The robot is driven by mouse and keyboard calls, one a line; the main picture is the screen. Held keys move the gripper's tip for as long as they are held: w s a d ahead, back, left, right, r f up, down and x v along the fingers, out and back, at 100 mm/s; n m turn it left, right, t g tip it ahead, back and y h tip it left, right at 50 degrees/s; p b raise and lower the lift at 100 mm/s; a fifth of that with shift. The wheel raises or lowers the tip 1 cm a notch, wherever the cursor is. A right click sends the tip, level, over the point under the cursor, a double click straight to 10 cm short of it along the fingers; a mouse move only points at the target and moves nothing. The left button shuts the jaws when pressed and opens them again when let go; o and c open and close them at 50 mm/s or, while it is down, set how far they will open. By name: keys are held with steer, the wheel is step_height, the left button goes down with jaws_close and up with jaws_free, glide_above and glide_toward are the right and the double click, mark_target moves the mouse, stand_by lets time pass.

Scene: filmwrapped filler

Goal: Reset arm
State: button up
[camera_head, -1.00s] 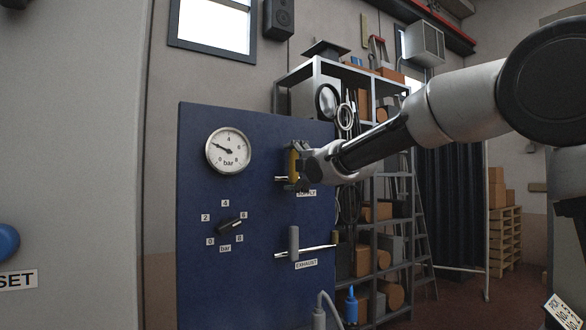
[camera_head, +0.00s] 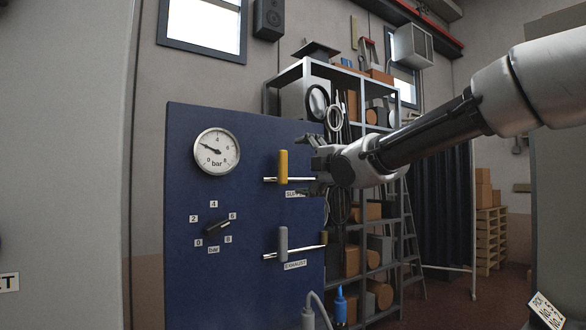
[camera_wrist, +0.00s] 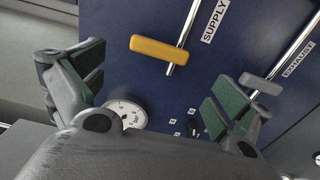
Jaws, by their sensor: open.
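My gripper (camera_head: 312,164) is open and empty, to the right of the yellow supply handle (camera_head: 283,167) on the blue panel (camera_head: 240,140). In the wrist view my gripper's green-padded fingers (camera_wrist: 155,88) stand wide apart, with the yellow handle (camera_wrist: 159,48) beyond them and apart from them. The handle stands upright across its horizontal pipe in the head view. The SUPPLY label is partly hidden behind my gripper there. My arm reaches in from the right.
The grey exhaust handle (camera_head: 283,243) is below, upright on its pipe. A gauge (camera_head: 216,151) and a selector knob (camera_head: 217,227) sit on the panel's left. A shelf rack (camera_head: 372,240) stands behind at right. A blue bottle (camera_head: 340,306) shows at the bottom.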

steer(key=shift+s+d, duration=0.4)
steer(key=shift+s, duration=0.15)
steer(key=s+d+f+m+g+h, duration=0.35)
steer(key=d+f+m, duration=0.2)
steer(key=f, duration=0.45)
steer(key=s+d+f+m+g+h, duration=0.3)
steer(key=s+d+f+m, duration=0.15)
steer(key=f+m, duration=0.4)
steer(key=s+d+f+m+g+h, duration=0.1)
steer(key=s+d+f+m, duration=0.4)
steer(key=s+d, duration=0.5)
steer(key=s+d+f+m+g+h, duration=0.2)
steer(key=s+d+f+m, duration=0.4)
steer(key=s+d, duration=0.5)
steer(key=shift+s+d+f+g, duration=0.35)
steer(key=shift+s+g, duration=0.3)
steer(key=shift+s, duration=0.95)
